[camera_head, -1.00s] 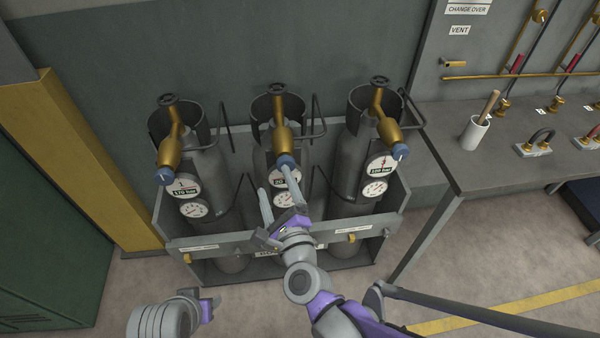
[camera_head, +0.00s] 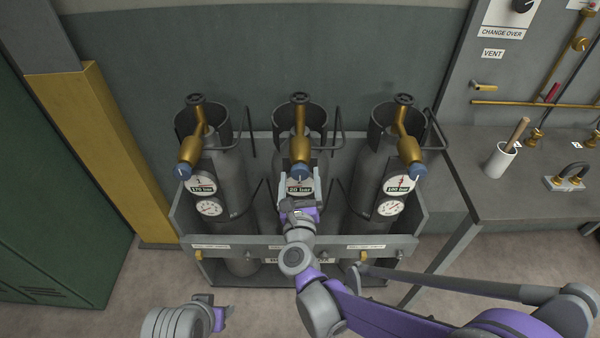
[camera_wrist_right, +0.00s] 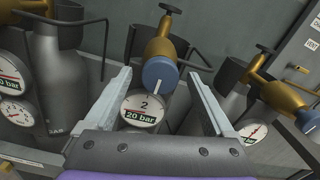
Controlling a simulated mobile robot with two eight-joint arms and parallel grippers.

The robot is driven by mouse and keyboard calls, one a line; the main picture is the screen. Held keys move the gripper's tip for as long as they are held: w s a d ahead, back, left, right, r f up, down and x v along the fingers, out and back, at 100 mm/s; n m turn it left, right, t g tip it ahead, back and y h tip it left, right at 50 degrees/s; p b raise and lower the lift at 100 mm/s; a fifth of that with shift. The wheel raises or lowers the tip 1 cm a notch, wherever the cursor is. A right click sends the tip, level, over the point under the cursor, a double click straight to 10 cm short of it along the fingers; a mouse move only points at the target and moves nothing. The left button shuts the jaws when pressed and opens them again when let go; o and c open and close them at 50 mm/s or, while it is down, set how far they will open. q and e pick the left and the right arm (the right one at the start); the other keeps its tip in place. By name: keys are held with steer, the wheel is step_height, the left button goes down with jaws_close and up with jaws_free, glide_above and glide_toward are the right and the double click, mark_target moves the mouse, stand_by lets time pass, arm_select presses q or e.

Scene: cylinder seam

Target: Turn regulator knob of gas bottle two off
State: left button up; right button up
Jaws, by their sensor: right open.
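Gas bottle two (camera_head: 301,135) stands in the middle of the rack, marked 2 and 20 bar on its gauge in the right wrist view (camera_wrist_right: 143,110). Its brass regulator ends in a blue knob (camera_head: 300,172) with a white line; the knob also shows in the right wrist view (camera_wrist_right: 159,77). My right gripper (camera_head: 299,184) is open, one finger on each side of the gauge, just below and in front of the knob. In the right wrist view the fingers (camera_wrist_right: 161,90) flank the knob without visible contact. My left gripper (camera_head: 222,315) is low at the left, its jaws unclear.
Bottle one (camera_head: 230,175) and bottle three (camera_head: 372,178) stand on either side with their own blue knobs. The rack's front rail (camera_head: 228,240) lies below my right gripper. A bench (camera_head: 470,160) with a white cup (camera_head: 502,160) is at the right.

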steer(key=shift+w, duration=0.95)
steer(key=shift+c, duration=0.3)
steer(key=c, duration=1.3)
